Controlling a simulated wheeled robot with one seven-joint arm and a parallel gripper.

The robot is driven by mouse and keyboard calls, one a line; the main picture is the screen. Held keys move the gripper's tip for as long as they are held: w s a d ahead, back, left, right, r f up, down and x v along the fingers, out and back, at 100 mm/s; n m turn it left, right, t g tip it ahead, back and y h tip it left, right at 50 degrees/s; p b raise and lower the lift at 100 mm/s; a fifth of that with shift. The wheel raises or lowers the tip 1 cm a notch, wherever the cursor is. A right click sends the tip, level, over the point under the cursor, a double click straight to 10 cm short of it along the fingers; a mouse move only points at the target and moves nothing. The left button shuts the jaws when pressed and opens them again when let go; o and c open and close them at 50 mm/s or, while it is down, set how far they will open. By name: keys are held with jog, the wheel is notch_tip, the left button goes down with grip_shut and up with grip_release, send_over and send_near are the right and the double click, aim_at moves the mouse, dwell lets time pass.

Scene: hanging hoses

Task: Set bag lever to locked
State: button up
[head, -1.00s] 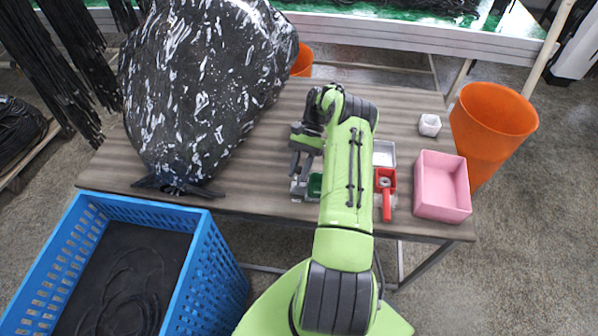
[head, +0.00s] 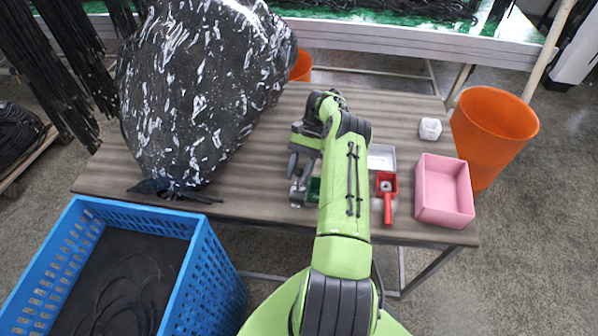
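A large black bag with white flecks (head: 195,90) hangs or stands over the left part of the table. Its bottom end narrows to a dark clamp-like piece with thin bars (head: 178,191) near the table's front edge; whether this is the bag lever, and how it is set, I cannot tell. My gripper (head: 297,172) is over the middle of the table, right of the bag and apart from it. Its fingers point down beside a small metal and green item (head: 312,190). The finger gap is too small to read, and my arm hides part of the table behind it.
A red scoop (head: 387,190), a white tray (head: 381,157), a pink box (head: 444,190) and a small white cup (head: 430,128) are on the table's right. An orange bin (head: 492,135) stands beyond. A blue crate (head: 205,262) is at front left. The table (head: 262,150) is bare between bag and gripper.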

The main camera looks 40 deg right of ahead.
aim_at(300, 171)
notch_tip(300, 171, up, 10)
jog(key=shift+p, duration=0.95)
jog(key=shift+s+f, duration=0.1)
